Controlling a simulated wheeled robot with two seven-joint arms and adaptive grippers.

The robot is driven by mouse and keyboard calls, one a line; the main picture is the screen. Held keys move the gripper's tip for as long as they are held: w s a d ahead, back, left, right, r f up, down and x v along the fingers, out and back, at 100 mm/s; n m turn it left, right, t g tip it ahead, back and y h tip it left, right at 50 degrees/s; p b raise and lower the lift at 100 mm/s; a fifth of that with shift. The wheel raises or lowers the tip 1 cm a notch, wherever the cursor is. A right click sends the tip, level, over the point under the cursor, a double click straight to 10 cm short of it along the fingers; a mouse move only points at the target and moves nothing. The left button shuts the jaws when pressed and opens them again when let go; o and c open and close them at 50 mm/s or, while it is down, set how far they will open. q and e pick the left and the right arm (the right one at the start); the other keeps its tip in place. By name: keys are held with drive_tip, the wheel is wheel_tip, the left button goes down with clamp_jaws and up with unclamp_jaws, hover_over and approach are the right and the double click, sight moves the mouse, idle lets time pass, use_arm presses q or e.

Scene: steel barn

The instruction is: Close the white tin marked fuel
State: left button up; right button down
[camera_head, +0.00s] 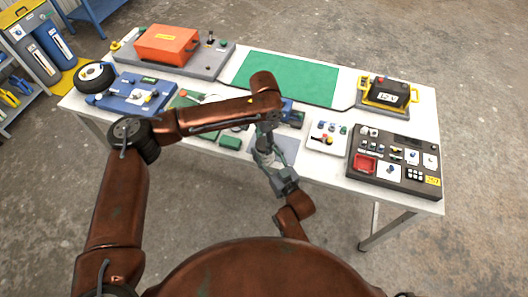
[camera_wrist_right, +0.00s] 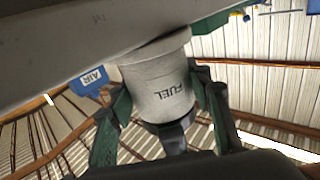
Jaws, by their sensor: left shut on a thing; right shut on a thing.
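The white tin marked FUEL (camera_wrist_right: 158,85) is large in the right wrist view, with its wider rim at the top against a pale grey surface. My right gripper (camera_wrist_right: 166,100) has a dark green finger on each side of the tin and is shut on it. In the head view my right gripper (camera_head: 284,180) is low, in front of the table's near edge. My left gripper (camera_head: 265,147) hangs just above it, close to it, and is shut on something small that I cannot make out. The tin's mouth and any lid are hidden.
The white table (camera_head: 333,172) carries a green mat (camera_head: 285,77), an orange case (camera_head: 167,45), a blue device (camera_head: 134,95), a black-and-yellow battery (camera_head: 388,95) and a dark panel (camera_head: 394,162). A blue AIR label (camera_wrist_right: 88,82) shows in the wrist view. Floor in front is clear.

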drive_tip(key=shift+r, duration=0.15)
use_arm(q)
drive_tip(key=o, duration=1.4)
wheel_tip(320, 180, up, 12)
drive_tip(key=shift+r, duration=0.1)
use_arm(e)
drive_tip(key=c, duration=0.9)
unclamp_jaws()
drive_tip(key=shift+c, duration=0.2)
drive_tip(key=shift+s, duration=0.1)
